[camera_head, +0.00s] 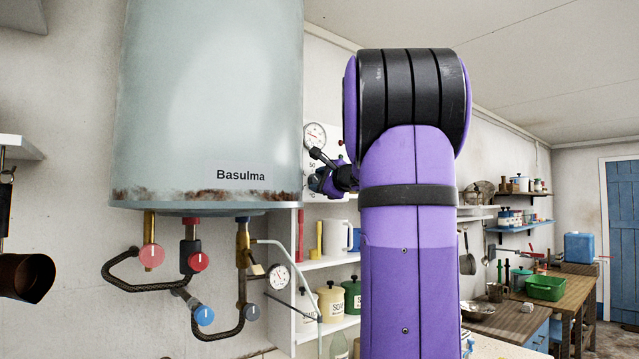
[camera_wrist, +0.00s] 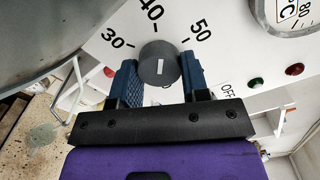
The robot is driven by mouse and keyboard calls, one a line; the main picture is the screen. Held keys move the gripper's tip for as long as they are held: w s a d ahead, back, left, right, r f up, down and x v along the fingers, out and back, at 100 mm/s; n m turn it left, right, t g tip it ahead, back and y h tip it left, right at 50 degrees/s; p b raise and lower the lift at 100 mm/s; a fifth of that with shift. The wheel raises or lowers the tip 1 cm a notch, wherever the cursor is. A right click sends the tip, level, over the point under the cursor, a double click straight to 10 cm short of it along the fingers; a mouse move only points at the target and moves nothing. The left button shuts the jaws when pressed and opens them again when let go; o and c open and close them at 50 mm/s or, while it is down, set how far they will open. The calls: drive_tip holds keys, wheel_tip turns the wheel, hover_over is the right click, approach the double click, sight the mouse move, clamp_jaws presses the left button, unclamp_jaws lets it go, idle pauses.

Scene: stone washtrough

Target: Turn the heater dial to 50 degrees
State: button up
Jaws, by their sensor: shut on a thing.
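The heater dial (camera_wrist: 158,64) is a round dark grey knob with a short white mark on its face, on a white panel (camera_wrist: 105,42) printed 30, 40, 50 and OFF. The mark stands upright in the wrist view, roughly in line with 40. My gripper (camera_wrist: 160,76) has one blue finger on each side of the dial and is shut on it. In the head view my gripper (camera_head: 322,181) is at the panel right of the heater tank (camera_head: 210,90). There the dial is hidden by my gripper and arm.
A round gauge (camera_head: 315,135) sits above my gripper, near my arm. Pipes with red and blue valve knobs (camera_head: 152,256) hang under the tank. White shelves (camera_head: 325,262) with tins are below. In the wrist view, a green (camera_wrist: 255,83) and a red button (camera_wrist: 294,69) sit right of the dial.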

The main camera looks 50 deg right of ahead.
drive_tip(key=shift+m, duration=4.8)
drive_tip(key=o, duration=0.9)
drive_tip(key=shift+s, duration=0.1)
drive_tip(key=shift+o, duration=0.2)
drive_tip(key=v, duration=1)
drive_tip(key=shift+s, duration=0.25)
